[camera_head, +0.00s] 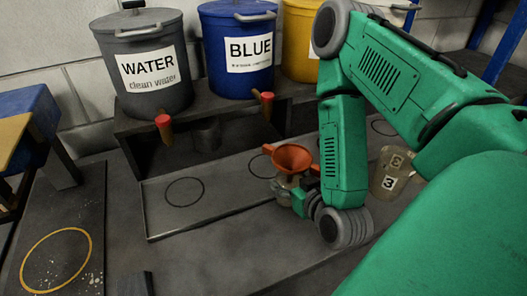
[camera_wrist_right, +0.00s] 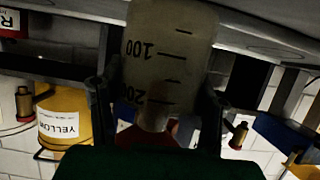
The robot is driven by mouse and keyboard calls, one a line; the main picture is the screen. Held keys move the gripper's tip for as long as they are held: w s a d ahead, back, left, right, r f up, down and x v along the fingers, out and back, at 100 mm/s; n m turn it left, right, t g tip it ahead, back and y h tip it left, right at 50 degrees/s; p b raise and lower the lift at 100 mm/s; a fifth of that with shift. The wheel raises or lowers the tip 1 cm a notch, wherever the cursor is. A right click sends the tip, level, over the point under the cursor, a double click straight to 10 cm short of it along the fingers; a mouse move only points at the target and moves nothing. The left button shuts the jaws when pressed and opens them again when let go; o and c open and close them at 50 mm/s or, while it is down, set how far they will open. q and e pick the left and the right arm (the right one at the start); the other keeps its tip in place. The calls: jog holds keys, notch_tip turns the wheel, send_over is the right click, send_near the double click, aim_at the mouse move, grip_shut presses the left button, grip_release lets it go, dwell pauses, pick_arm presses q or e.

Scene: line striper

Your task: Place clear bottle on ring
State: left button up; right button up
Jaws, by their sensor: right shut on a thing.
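My right gripper (camera_head: 297,199) is shut on a clear bottle (camera_head: 283,184) with an orange funnel (camera_head: 292,157) at its top. The arm and gripper hide part of the bottle. In the right wrist view the bottle (camera_wrist_right: 168,55) shows 100 and 200 marks between the two fingers (camera_wrist_right: 155,115). Thin black rings are marked on the grey bench: one at left (camera_head: 184,191), one behind the bottle (camera_head: 262,166), and one partly hidden farther right (camera_head: 383,127). A yellow ring (camera_head: 55,260) is on the dark surface at lower left. My left gripper is not in view.
A WATER bucket (camera_head: 146,85), a BLUE bucket (camera_head: 240,70) and a yellow bucket (camera_head: 300,45) stand on a raised shelf with red-ended taps. A clear container labelled 3 (camera_head: 390,172) stands right of my arm. The left black ring's area is clear.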

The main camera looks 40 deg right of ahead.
jog(key=w+d, duration=0.1)
jog(key=w+d+b, duration=0.1)
jog(key=w, duration=0.1)
jog(key=shift+w+f, duration=0.1)
jog(key=shift+f, duration=0.1)
jog(key=w, duration=0.2)
jog(key=w+d, duration=0.1)
jog(key=w, duration=0.1)
jog(key=w+d+p, duration=0.1)
jog(key=w, duration=0.1)
jog(key=shift+w+r, duration=0.15)
jog(key=shift+w, duration=0.2)
jog(key=shift+w+a, duration=0.15)
jog(key=shift+w, duration=0.25)
jog(key=shift+d+p+x, duration=0.25)
jog(key=shift+p+x, duration=0.25)
jog(key=shift+x, duration=1.25)
jog(key=shift+d+f, duration=0.15)
jog(key=shift+f, duration=0.1)
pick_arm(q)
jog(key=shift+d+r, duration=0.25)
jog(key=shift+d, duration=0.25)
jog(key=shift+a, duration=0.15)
pick_arm(e)
jog(key=shift+a, duration=0.3)
